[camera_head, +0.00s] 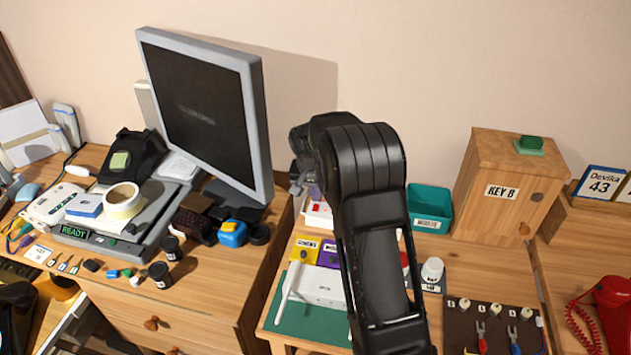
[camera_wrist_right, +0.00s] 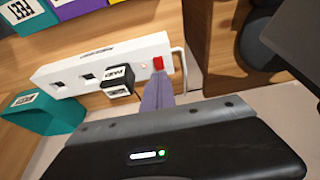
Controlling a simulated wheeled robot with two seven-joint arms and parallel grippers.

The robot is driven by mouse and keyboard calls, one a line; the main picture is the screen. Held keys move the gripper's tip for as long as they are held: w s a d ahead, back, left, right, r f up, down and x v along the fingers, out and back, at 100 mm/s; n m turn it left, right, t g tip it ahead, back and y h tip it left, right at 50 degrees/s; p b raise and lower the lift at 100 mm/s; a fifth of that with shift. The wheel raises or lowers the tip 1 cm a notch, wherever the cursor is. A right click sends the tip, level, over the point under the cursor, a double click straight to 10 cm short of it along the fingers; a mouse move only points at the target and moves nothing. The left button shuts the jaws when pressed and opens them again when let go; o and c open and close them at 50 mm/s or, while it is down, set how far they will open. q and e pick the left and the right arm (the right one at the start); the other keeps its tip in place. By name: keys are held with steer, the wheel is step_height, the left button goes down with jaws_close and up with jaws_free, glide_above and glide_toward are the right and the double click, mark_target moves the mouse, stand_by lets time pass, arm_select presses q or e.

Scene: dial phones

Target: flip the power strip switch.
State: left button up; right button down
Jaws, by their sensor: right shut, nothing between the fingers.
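The white power strip (camera_wrist_right: 105,68) runs across the upper part of the right wrist view, with a red switch (camera_wrist_right: 158,63) near its right end. A black plug or adapter with a label (camera_wrist_right: 118,82) sits in it. In the head view part of the strip (camera_head: 318,219) and its red switch (camera_head: 317,207) show left of my right arm. My right gripper (camera_wrist_right: 158,84) is shut and empty, its fingertips close by the red switch; I cannot tell whether they touch it. In the head view the arm mostly hides the gripper. My left gripper is not in view.
A teal bin (camera_head: 430,207) and a wooden key box (camera_head: 500,190) stand right of my arm. A monitor (camera_head: 205,105) stands to the left. A white router (camera_head: 318,286) and labelled yellow (camera_head: 304,250) and purple boxes lie in front of the strip.

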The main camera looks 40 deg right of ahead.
steer(key=shift+d+f, duration=0.1)
steer(key=shift+f, duration=0.75)
